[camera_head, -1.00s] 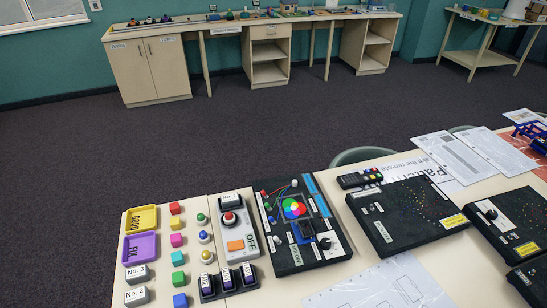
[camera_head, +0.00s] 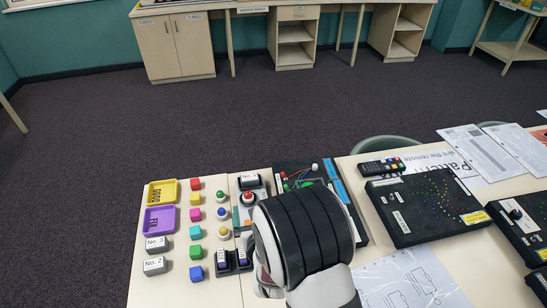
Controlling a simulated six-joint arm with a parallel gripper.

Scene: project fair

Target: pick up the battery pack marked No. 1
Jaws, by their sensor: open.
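A dark block with a white label (camera_head: 249,179), which looks like No. 1, sits at the far end of a pale board, just behind a red push button (camera_head: 248,197). Two grey blocks stand at the table's left: one reads No. 3 or similar (camera_head: 157,244), the other No. 2 (camera_head: 154,266). My arm, black-ribbed and white, fills the lower middle, right of and nearer than the dark block. My gripper's fingers do not show.
Yellow (camera_head: 161,204) and purple (camera_head: 149,229) trays lie at the left. Coloured cubes and balls stand in columns beside them. My arm hides much of a black circuit board (camera_head: 293,170). A remote (camera_head: 382,167) and a black panel (camera_head: 400,235) lie to the right.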

